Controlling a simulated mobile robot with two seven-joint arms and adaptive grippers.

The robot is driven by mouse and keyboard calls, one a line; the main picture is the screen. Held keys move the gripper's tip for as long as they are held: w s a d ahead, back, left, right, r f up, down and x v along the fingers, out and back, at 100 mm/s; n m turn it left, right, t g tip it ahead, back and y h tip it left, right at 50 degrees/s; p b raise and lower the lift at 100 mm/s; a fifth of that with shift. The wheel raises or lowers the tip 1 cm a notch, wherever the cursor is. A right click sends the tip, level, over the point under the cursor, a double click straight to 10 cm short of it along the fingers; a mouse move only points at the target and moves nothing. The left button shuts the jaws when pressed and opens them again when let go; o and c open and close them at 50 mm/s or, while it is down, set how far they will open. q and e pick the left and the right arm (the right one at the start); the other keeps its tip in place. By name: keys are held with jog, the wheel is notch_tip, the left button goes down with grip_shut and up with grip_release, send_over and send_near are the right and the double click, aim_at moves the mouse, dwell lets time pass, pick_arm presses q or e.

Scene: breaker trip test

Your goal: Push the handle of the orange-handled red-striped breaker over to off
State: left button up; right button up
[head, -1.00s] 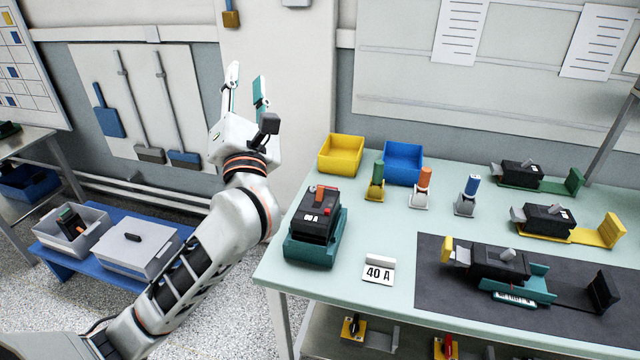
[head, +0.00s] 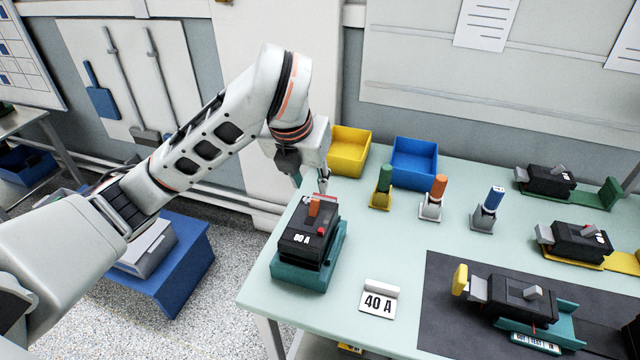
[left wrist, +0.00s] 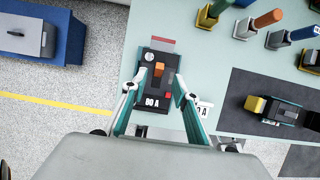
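The black breaker (head: 308,244) with an orange handle (head: 314,206) sits upright in a teal cradle (head: 300,277) at the table's left end. Its label appears to read 80 A, and a small red button shows on its face. The left wrist view shows it below the gripper, with the orange handle (left wrist: 159,69) and a red strip (left wrist: 162,41) at its far end. My left gripper (head: 310,183) points down above the breaker's far end. In the left wrist view its teal fingers (left wrist: 154,86) are apart, with nothing between them held. My right gripper is out of view.
A yellow bin (head: 349,150) and blue bin (head: 414,162) stand behind. Several coloured-handled tools stand nearby, including an orange one (head: 437,188). A 40 A sign (head: 378,299) stands right of the breaker. A dark mat (head: 440,325) holds another breaker (head: 520,297).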

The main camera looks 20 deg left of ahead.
aim_at(315, 200)
pick_arm(q)
notch_tip(315, 200, down, 3)
jog(key=shift+w+r, duration=0.1)
jog(key=shift+r, duration=0.05)
jog(key=x, duration=0.3)
jog(key=shift+w+f, duration=0.2)
jog(key=shift+f, duration=0.05)
jog(key=shift+w+f, duration=0.15)
jog(key=shift+f, duration=0.1)
jog(key=shift+w+f, duration=0.15)
jog(key=shift+f, duration=0.1)
grip_shut()
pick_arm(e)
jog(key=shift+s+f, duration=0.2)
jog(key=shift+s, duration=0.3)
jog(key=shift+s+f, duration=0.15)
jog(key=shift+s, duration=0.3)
